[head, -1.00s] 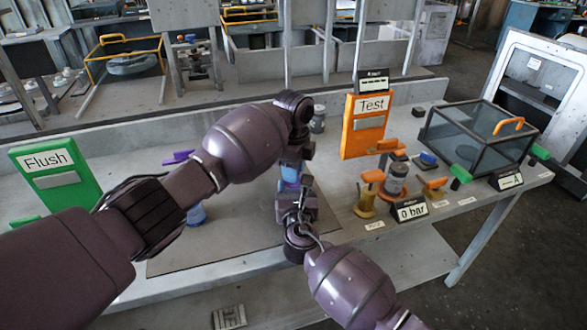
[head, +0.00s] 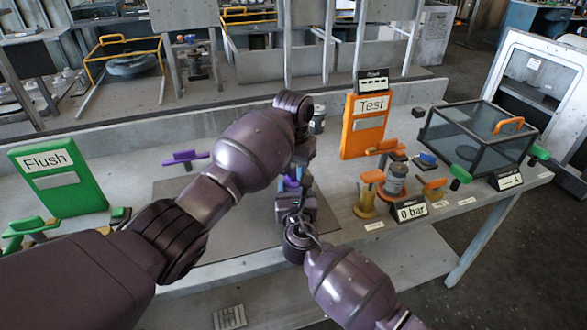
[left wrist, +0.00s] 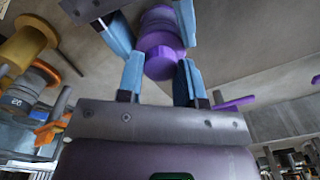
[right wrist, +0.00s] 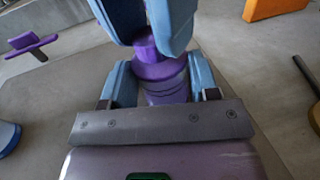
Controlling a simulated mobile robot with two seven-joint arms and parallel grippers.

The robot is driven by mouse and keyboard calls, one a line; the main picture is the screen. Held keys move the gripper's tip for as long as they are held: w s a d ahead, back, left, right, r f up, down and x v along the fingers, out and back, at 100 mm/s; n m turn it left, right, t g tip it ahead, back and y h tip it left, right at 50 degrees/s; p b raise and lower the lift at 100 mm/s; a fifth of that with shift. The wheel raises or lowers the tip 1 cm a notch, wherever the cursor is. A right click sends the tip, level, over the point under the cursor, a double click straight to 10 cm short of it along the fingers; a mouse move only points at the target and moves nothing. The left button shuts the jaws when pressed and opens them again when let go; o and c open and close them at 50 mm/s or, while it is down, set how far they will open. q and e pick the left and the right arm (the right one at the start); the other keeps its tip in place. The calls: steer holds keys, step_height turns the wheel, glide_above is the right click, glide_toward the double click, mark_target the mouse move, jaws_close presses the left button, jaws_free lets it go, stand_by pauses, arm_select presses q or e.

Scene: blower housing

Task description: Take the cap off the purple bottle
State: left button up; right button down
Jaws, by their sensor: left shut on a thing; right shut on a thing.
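The purple bottle (right wrist: 165,90) stands upright in the right wrist view, with its narrower purple cap (right wrist: 146,47) on top. My right gripper (right wrist: 160,85) is shut on the bottle's body from the near side. My left gripper (right wrist: 148,30) comes down from above, shut on the cap. The left wrist view shows the cap (left wrist: 164,62) between my left fingers and the bottle (left wrist: 158,22) behind it. I cannot tell whether the cap is still seated. In the head view, only a bit of purple bottle (head: 292,182) shows between my arms.
A purple fixture (head: 185,158) stands behind my left arm. A green Flush panel (head: 58,175) is at left. The mat (head: 235,238) has bare room.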

arm_select(q)
steer(key=shift+n, duration=0.6)
steer(key=o, duration=1)
